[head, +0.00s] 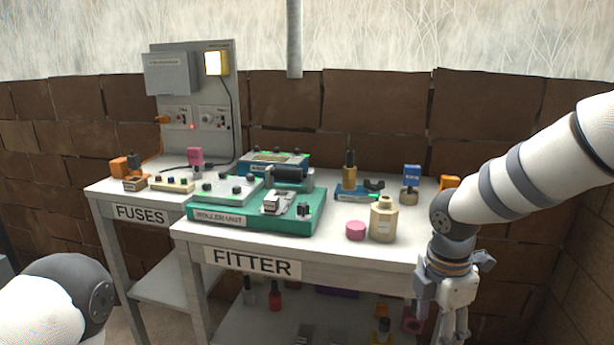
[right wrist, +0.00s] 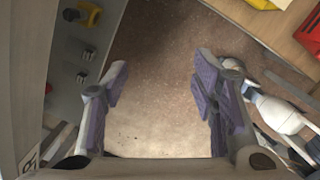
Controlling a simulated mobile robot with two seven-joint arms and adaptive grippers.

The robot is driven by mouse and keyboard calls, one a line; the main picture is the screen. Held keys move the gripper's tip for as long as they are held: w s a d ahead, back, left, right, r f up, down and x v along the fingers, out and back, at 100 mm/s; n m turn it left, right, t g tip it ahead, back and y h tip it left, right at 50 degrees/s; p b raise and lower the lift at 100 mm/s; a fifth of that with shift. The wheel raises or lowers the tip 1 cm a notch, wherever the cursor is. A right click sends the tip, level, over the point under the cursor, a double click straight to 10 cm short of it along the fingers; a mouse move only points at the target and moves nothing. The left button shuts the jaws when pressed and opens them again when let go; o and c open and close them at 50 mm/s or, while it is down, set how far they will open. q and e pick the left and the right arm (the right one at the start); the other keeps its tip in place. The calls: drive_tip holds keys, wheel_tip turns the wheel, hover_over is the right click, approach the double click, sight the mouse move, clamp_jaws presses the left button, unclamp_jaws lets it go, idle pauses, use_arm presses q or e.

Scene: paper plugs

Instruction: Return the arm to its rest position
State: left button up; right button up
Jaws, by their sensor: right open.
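My right arm (head: 520,165) comes in from the right edge in the head view. Its gripper (head: 442,318) points down in front of the right end of the white table marked FITTER (head: 330,257). In the right wrist view the gripper (right wrist: 158,85) is open, its two purple-padded fingers wide apart with only brown floor (right wrist: 160,120) between them. It holds nothing. A part of my left arm (head: 65,300) shows at the lower left of the head view. Its gripper is out of the picture.
The tabletop holds a green roller unit (head: 255,217), a beige bottle (head: 384,219), a pink cap (head: 355,230) and an orange item (head: 449,182) near my right arm. The lower shelf holds several small items. A lower table marked FUSES (head: 141,214) adjoins at left.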

drive_tip(key=s+a+f+m+g+y, duration=0.1)
drive_tip(key=s+a+f+m, duration=0.1)
drive_tip(key=s+f+m, duration=0.5)
drive_tip(key=s+a+f+m+g+y, duration=0.1)
drive_tip(key=s+a+f+m+y, duration=0.15)
drive_tip(key=s+f, duration=0.8)
drive_tip(key=s+d+f+m+h, duration=0.1)
drive_tip(key=s+d+f+m, duration=0.1)
drive_tip(key=s+m, duration=0.4)
drive_tip(key=s+d+f+m+h, duration=0.1)
drive_tip(key=s+d+m, duration=0.2)
drive_tip(key=s, duration=1.1)
drive_tip(key=m, duration=0.3)
drive_tip(key=shift+s+d+f+g, duration=0.15)
drive_tip(key=shift+s+f+g, duration=0.15)
drive_tip(key=shift+f+g, duration=0.1)
